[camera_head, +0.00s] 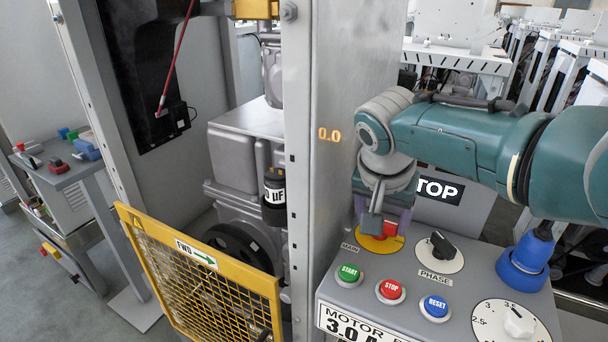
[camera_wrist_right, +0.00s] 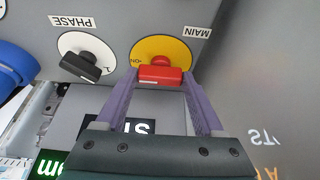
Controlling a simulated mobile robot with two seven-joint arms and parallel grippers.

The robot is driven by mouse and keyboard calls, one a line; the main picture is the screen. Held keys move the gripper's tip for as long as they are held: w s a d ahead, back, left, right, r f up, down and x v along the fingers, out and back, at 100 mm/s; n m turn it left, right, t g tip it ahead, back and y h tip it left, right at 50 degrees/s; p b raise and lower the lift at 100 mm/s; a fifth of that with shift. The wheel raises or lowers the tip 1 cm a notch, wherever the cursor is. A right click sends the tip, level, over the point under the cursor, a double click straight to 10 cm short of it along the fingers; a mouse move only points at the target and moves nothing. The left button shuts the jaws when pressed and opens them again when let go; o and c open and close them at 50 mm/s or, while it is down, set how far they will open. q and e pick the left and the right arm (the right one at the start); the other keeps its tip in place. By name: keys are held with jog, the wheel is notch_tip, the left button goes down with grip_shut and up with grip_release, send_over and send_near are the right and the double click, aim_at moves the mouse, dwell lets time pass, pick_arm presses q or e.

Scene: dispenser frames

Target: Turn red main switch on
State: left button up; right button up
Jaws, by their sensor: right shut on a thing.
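The red main switch (camera_head: 390,229) sits on a round yellow plate (camera_head: 372,245) at the back left of the grey control panel, by the MAIN label. In the right wrist view the red handle (camera_wrist_right: 160,75) lies crosswise between my purple fingertips, in front of the yellow plate (camera_wrist_right: 168,48). An ON mark shows on the left part of that plate. My right gripper (camera_wrist_right: 160,79) is shut on the red handle, with a finger at each end. In the head view the right gripper (camera_head: 383,222) reaches down over the switch and partly hides it. My left gripper is not in view.
The black PHASE knob (camera_head: 440,245) stands right of the switch. Green START (camera_head: 349,273), red STOP (camera_head: 391,289) and blue RESET (camera_head: 436,306) buttons lie in front. A grey post (camera_head: 300,180) rises close on the left. A yellow mesh guard (camera_head: 200,285) stands beyond it.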

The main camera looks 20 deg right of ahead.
dwell(0.5)
jog(key=o, duration=1.4)
jog(key=shift+a+r+p, duration=0.1)
jog(key=shift+r+p, duration=0.35)
jog(key=shift+r, duration=0.15)
jog(key=shift+p+v, duration=1.65)
jog(key=shift+v, duration=2.7)
jog(key=shift+s+a+f, duration=0.1)
jog(key=shift+s, duration=0.05)
